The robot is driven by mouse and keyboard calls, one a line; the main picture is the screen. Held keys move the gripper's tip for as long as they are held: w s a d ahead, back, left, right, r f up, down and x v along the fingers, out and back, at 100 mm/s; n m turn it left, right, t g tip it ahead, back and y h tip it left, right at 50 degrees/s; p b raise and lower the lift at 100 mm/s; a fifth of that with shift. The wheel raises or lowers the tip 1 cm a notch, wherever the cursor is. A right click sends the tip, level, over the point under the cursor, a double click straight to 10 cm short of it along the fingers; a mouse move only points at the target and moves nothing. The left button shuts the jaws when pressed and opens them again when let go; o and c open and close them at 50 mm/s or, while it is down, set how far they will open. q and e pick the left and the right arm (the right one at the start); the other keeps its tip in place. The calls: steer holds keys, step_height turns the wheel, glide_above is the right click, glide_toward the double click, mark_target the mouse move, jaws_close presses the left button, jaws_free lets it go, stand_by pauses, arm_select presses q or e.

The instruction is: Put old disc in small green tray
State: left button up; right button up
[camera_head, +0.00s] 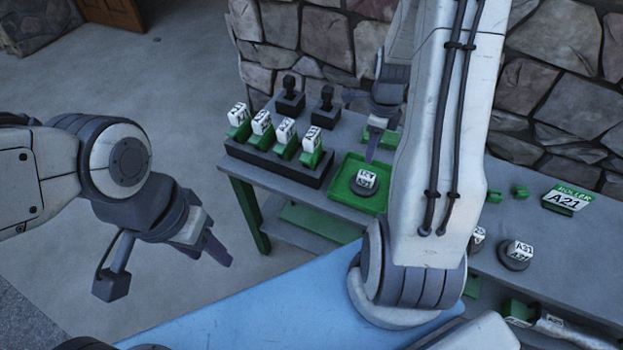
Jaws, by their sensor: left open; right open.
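A dark round disc with a white labelled block on top (366,182) lies inside the small green tray (344,192), toward its right side. The tray sits on the grey bench. My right gripper (375,140) is open, just above and behind the disc, with its fingers pointing down over the tray. It appears apart from the disc. My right arm hides part of the tray's right side. My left gripper (217,249) is open and empty, off to the left of the bench over the floor.
A black rack (272,162) holds several green pieces with white labels, left of the tray. Two black stamp-like pieces (289,97) stand behind it. Another labelled disc (515,256) and a green A21 roller sign (566,199) are at the right. A stone wall (310,40) stands behind.

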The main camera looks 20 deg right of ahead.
steer(key=s+a+r+n, duration=0.1)
steer(key=a+r+n, duration=0.3)
steer(key=a+n, duration=0.4)
steer(key=a+r+n, duration=0.4)
steer(key=a+n, duration=0.3)
steer(key=a, duration=0.4)
steer(key=s+a+r+n, duration=0.2)
steer(key=s+a+n, duration=0.4)
steer(key=s+n, duration=0.2)
steer(key=s+a+r+n+y, duration=0.1)
steer(key=s+a+r+n, duration=0.2)
steer(key=n, duration=0.9)
steer(key=s+a, duration=0.3)
steer(key=s, duration=0.2)
steer(key=shift+a+r, duration=0.3)
steer(key=shift+r, duration=0.05)
steer(key=shift+w, duration=0.1)
